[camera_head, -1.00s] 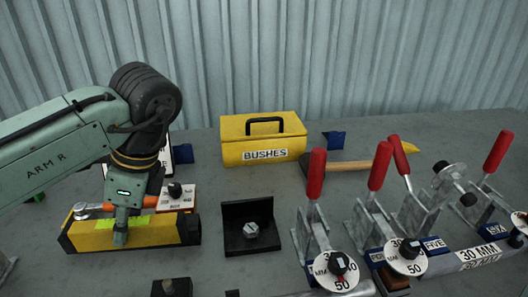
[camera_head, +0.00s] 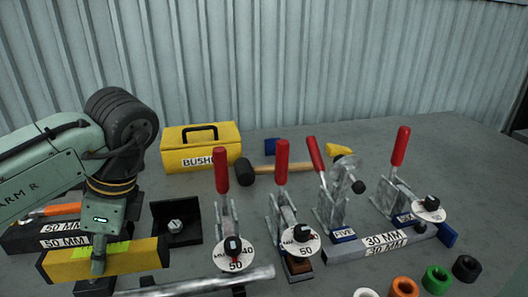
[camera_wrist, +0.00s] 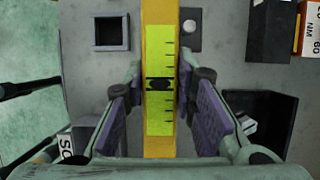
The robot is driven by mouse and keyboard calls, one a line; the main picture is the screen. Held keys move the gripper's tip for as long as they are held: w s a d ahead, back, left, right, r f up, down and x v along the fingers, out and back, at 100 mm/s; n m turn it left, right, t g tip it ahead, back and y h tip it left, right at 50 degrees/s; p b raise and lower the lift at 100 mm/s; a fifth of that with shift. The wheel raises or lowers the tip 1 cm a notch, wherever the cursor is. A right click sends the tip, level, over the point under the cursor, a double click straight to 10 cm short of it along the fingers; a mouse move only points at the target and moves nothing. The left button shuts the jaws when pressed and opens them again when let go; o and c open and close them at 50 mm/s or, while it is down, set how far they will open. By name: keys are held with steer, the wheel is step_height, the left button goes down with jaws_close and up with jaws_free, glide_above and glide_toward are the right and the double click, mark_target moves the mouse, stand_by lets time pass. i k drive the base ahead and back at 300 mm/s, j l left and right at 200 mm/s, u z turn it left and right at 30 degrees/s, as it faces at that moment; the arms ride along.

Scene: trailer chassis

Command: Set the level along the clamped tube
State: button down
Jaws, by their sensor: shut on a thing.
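The level, a yellow bar with a lime vial window, is held crosswise by my gripper (camera_head: 98,266). The level (camera_head: 138,257) is at the lower left of the head view, tilted slightly there. In the wrist view the level (camera_wrist: 160,14) runs up the middle, with both jaws of my gripper (camera_wrist: 160,88) shut on its sides. A grey metal tube (camera_head: 200,284) runs along the bottom edge of the head view, right of the level, below the leftmost red-handled clamp (camera_head: 226,215). Part of the tube is cut off. The level's height over the bench is unclear.
Several more red-handled clamps stand to the right, such as one (camera_head: 282,200) with a dial. Black blocks marked 50 MM (camera_head: 62,236) lie behind the level. A black angle bracket (camera_head: 176,224), a yellow BUSHES box (camera_head: 202,148) and a mallet (camera_head: 290,168) are farther back.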

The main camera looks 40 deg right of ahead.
mark_target(365, 243)
steer(key=k+l, duration=0.65)
steer(key=l, duration=0.3)
steer(key=k+l, duration=0.15)
steer(key=l, duration=0.3)
steer(key=k+l, duration=0.1)
steer(key=l, duration=0.3)
steer(key=k+l, duration=0.15)
steer(key=l, duration=0.3)
steer(key=k+l+z, duration=0.1)
steer(key=l, duration=0.3)
steer(key=i+l, duration=0.4)
